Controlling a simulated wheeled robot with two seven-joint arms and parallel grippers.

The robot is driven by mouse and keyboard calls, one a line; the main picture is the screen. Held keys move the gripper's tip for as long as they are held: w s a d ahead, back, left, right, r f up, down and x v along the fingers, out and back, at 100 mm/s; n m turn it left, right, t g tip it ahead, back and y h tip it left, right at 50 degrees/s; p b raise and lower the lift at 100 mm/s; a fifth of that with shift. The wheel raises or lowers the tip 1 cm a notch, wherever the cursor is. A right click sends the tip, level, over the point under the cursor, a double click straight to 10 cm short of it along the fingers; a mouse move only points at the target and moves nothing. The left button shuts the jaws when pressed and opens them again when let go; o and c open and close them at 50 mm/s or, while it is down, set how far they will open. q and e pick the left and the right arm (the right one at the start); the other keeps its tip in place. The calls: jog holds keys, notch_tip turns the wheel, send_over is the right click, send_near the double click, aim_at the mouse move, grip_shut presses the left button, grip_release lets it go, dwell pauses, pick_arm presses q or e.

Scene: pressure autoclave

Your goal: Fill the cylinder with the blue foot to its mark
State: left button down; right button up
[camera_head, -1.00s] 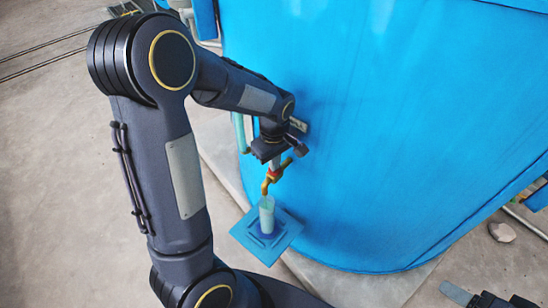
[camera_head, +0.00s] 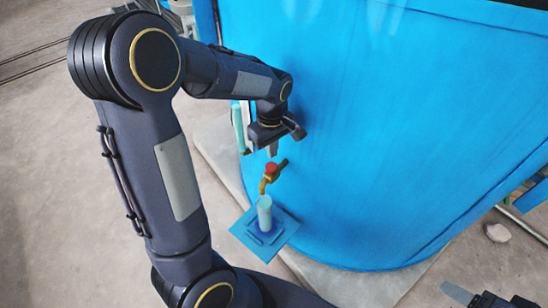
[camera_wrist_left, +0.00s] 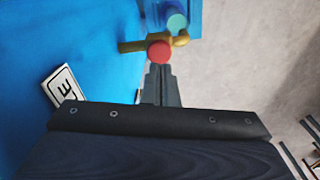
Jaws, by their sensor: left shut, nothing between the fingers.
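The clear cylinder (camera_head: 264,213) stands upright on a blue stand (camera_head: 283,238) under the spout of a brass tap with a red knob (camera_head: 271,169). Its foot looks dark blue; its mark and fill level are too small to read. In the left wrist view the pale teal cylinder (camera_wrist_left: 177,22) shows from above, just beyond the tap's red knob (camera_wrist_left: 159,52). My left gripper (camera_head: 272,152) is shut and empty, pointing down just above the tap. Its fingertips (camera_wrist_left: 160,70) appear close below the red knob in the wrist view. My right gripper (camera_head: 478,300) is partly cut off at the bottom right.
The large blue tank (camera_head: 390,130) rises right behind the tap. A pale green tube (camera_head: 238,128) stands along its left side. A labelled plate (camera_wrist_left: 62,88) is on the tank. Bare concrete floor (camera_head: 50,200) lies at the left.

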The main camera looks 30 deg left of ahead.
pick_arm(q)
notch_tip(320, 180, up, 7)
jog(key=shift+w+a, duration=0.15)
jog(key=shift+a, duration=0.1)
dwell(1.1)
jog(key=s+d+r+m+t+h, duration=0.1)
jog(key=s+d+m+t+h, duration=0.1)
jog(key=s+m, duration=0.4)
jog(key=s+d+r+m+t+h, duration=0.1)
jog(key=s+d+m+t, duration=0.2)
jog(key=s, duration=0.9)
jog(key=d+m, duration=0.1)
jog(key=m, duration=0.1)
jog(key=shift+s+d+m+h, duration=0.15)
jog(key=shift+s+m+h, duration=0.2)
jog(key=shift+m+h, duration=0.05)
